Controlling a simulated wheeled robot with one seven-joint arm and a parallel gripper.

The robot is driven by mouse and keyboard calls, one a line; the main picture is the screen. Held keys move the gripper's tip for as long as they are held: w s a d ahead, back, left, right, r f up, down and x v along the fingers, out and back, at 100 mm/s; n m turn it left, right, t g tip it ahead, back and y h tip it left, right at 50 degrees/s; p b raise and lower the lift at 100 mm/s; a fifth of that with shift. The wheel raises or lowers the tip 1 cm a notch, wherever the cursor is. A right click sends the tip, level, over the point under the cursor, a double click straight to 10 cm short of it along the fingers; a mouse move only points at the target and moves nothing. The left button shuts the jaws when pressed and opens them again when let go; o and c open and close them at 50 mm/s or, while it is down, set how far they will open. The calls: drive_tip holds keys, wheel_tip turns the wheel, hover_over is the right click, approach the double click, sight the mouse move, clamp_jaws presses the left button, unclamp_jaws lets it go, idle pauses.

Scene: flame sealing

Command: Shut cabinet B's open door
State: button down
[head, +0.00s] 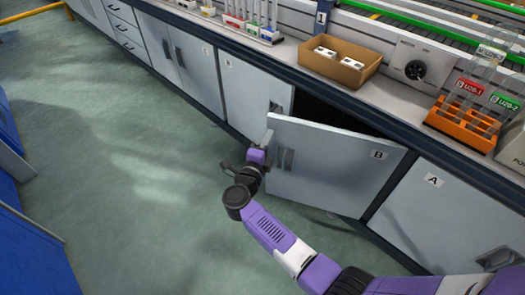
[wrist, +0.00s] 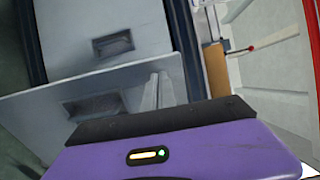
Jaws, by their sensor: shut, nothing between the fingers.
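Cabinet B's door (head: 330,170) is a light grey panel marked B. It stands open, swung out from its right side next to cabinet A. Its dark interior (head: 318,106) shows above the door's top edge. The door's recessed handle (head: 285,159) is near its free left edge. My gripper (head: 267,138) is shut and empty at that free edge; I cannot tell whether it touches the door. In the wrist view, the gripper's pale fingers (wrist: 158,92) are together beside the door panel (wrist: 40,105) and its handle (wrist: 93,106).
Cabinet A's closed door (head: 445,215) is to the right and cabinet C's closed door (head: 248,95) to the left. The counter above holds a cardboard box (head: 340,67) and an orange rack (head: 463,125). Blue units (head: 35,255) stand at far left. The green floor (head: 130,160) between is clear.

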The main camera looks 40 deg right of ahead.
drive_tip(key=shift+x, duration=1.15)
drive_tip(key=shift+d, duration=0.1)
